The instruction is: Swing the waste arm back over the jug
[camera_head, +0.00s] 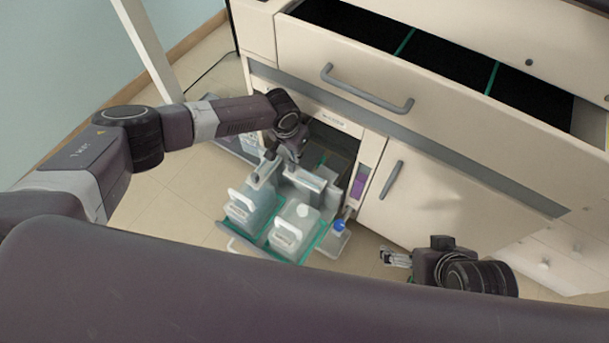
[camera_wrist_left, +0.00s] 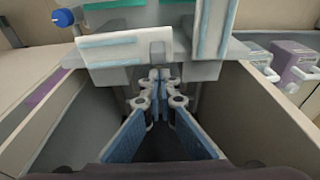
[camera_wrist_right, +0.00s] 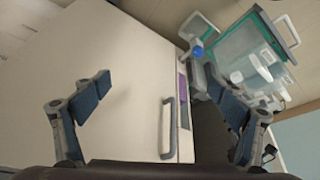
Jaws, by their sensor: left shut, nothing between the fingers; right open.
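Two whitish jugs with handles stand side by side in the pulled-out tray: the left jug (camera_head: 245,212) and the right jug (camera_head: 292,230). A light grey bar behind and above them (camera_head: 306,181) looks to be the waste arm; a grey bar with a small tab shows in the left wrist view (camera_wrist_left: 120,52). My left gripper (camera_head: 262,172) is shut and empty. Its fingertips are close to that tab; I cannot tell whether they touch. My right gripper (camera_head: 390,257) is open and empty, low before the cabinet door. The jugs also show in the right wrist view (camera_wrist_right: 245,65).
An open drawer (camera_head: 345,60) juts out above. A cabinet door (camera_head: 420,205) with a grey handle is at right. Tiled floor lies free at left.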

